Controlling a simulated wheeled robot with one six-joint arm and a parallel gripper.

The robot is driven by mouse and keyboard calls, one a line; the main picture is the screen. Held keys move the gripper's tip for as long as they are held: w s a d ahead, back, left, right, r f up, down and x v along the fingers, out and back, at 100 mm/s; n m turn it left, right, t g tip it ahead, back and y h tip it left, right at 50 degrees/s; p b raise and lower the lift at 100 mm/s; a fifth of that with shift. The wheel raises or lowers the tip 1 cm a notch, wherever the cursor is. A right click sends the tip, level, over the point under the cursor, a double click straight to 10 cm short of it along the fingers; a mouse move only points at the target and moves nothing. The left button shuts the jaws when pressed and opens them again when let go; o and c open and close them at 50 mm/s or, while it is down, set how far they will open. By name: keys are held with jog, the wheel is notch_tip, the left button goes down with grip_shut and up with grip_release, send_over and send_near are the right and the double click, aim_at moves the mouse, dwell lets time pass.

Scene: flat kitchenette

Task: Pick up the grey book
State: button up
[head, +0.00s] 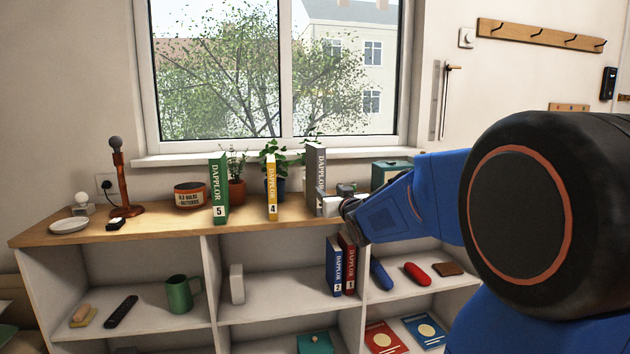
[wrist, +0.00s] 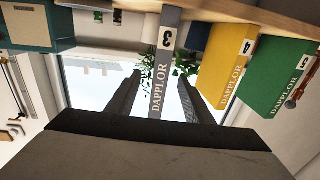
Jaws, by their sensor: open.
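The grey book (head: 316,172), marked 3, stands upright on the wooden shelf top in front of the window. In the wrist view the grey book (wrist: 163,62) shows its spine, with the picture turned upside down. My gripper (head: 342,204) is open and empty, just right of the book in the head view. In the wrist view the fingers of my gripper (wrist: 159,77) lie on either side of the spine, with a gap on each side. I cannot tell whether the tips reach past the spine. My arm hides part of the shelf top.
The yellow book (head: 271,187) and green book (head: 218,188) stand to the left, with plants behind. A teal box (head: 390,170) stands to the right. Blue and red books (head: 334,266) stand in the compartment below. The window (head: 275,75) is behind.

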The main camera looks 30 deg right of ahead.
aim_at(322, 186)
jog(key=w, duration=0.3)
jog(key=w+d, duration=0.1)
jog(key=w, duration=0.5)
jog(key=shift+d, duration=0.35)
jog(key=shift+w+d+f, duration=0.15)
jog(key=shift+w+d, duration=0.05)
jog(key=shift+w, duration=1.05)
jog(key=shift+w+d+f, duration=0.15)
jog(key=shift+w, duration=1.1)
jog(key=shift+r, duration=0.1)
grip_shut()
